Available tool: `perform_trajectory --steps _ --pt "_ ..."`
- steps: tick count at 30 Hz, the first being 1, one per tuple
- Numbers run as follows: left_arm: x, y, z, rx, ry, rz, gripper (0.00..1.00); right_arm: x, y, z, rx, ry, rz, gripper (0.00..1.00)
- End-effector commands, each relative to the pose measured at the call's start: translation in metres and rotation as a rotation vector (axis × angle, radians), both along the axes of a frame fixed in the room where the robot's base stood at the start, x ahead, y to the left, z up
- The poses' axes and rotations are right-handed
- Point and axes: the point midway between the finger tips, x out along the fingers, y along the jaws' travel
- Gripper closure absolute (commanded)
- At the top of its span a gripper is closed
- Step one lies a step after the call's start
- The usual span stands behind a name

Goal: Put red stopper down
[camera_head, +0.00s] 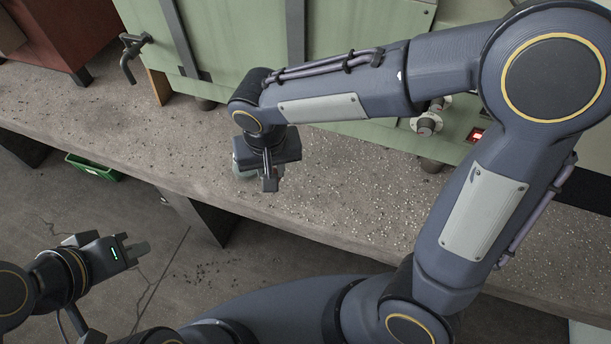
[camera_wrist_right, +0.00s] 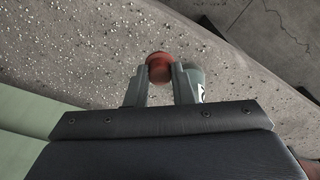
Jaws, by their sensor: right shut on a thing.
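The red stopper (camera_wrist_right: 158,67) shows in the right wrist view between the two fingertips of my right gripper (camera_wrist_right: 158,82), which is shut on it. In the head view my right gripper (camera_head: 269,182) points down over the concrete bench (camera_head: 345,190), and the stopper is hidden there. A pale grey-green object (camera_wrist_right: 191,80) stands right beside one finger in the right wrist view. It partly shows behind the gripper in the head view (camera_head: 244,166). I cannot tell whether the stopper touches the bench. My left gripper (camera_head: 139,250) is over the floor, away from the bench, its fingers seemingly close together.
A green cabinet with a black handle (camera_head: 131,58) stands along the back of the bench, with a knob (camera_head: 427,124) and a red switch (camera_head: 476,135). A green crate (camera_head: 92,168) is on the floor. The bench left of my right gripper is clear.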

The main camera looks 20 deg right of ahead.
Motion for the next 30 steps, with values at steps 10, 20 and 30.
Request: perform_trajectory --steps 10,20,30 --pt "0.0 0.0 -0.004 0.0 0.0 0.0 1.0 0.024 -0.064 -0.054 -0.001 0.003 -0.003 1.0" --pt "0.0 0.0 -0.006 0.0 0.0 0.0 1.0 0.032 -0.084 -0.082 -0.002 0.004 -0.001 1.0" --pt "0.0 0.0 -0.011 0.0 0.0 0.0 1.0 0.032 -0.082 -0.107 0.0 -0.001 0.0 1.0"
